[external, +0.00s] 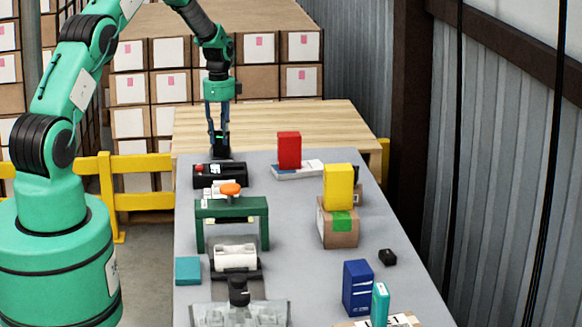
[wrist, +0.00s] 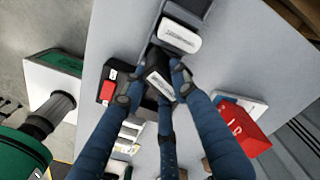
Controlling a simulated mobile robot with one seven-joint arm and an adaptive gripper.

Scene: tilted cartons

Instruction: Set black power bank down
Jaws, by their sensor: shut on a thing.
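The black power bank (wrist: 158,72) is a dark block with a white label, held between the fingers of my gripper (wrist: 154,90) in the wrist view. My gripper (external: 219,140) is shut on it, pointing down over the far left part of the grey table (external: 300,220) in the external view.
A black device with a red button (external: 219,174) lies just in front of my gripper. A red box (external: 289,150) stands on a flat white item to the right. A green bench-shaped stand (external: 232,209) is nearer the camera. A yellow box (external: 338,187) sits on a carton (external: 338,232).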

